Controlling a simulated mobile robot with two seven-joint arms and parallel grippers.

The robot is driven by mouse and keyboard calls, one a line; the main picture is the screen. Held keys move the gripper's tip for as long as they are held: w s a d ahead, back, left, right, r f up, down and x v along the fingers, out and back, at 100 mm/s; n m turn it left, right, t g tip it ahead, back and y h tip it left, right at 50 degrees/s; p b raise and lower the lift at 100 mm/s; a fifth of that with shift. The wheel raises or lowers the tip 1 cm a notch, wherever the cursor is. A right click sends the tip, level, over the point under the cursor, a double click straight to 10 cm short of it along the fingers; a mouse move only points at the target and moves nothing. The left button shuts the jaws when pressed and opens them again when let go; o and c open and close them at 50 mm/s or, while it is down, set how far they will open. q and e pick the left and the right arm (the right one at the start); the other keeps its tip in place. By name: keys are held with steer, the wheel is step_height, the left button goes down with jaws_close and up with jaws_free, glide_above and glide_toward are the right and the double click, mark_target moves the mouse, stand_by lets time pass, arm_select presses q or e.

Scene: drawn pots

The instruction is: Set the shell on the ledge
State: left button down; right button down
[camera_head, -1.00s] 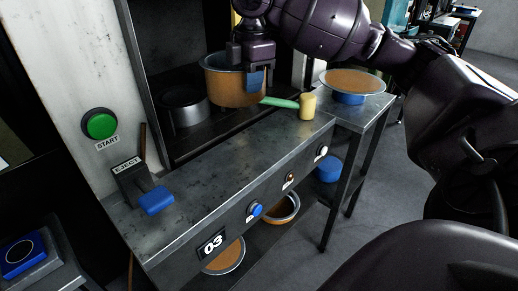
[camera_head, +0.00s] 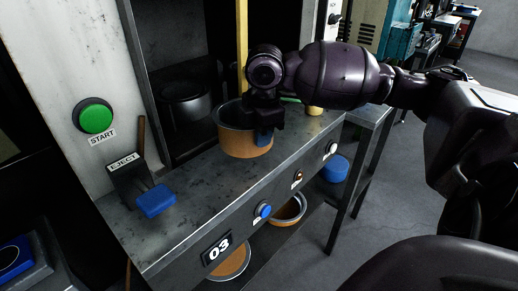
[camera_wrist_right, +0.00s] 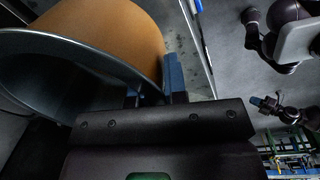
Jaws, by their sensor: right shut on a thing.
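The shell is an orange-brown pot body (camera_head: 243,146) with a grey rim and dark inside, upright over the grey metal ledge (camera_head: 200,182). Whether its base touches the ledge or hangs just above, I cannot tell. My right gripper (camera_head: 264,132) is shut on the right side of its wall, with a blue finger pad on the outside. In the right wrist view the shell (camera_wrist_right: 118,38) fills the upper left, its wall between the fingers (camera_wrist_right: 155,88). My left gripper is not in view.
A dark round die (camera_head: 183,100) sits in the machine bay behind. An EJECT lever with a blue grip (camera_head: 156,200) is on the ledge's left, a green START button (camera_head: 95,117) on the wall. Ledge between lever and shell is clear.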

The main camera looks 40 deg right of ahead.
step_height(320, 180, down, 4)
steer(key=shift+r+b, duration=0.1)
steer(key=shift+b, duration=0.4)
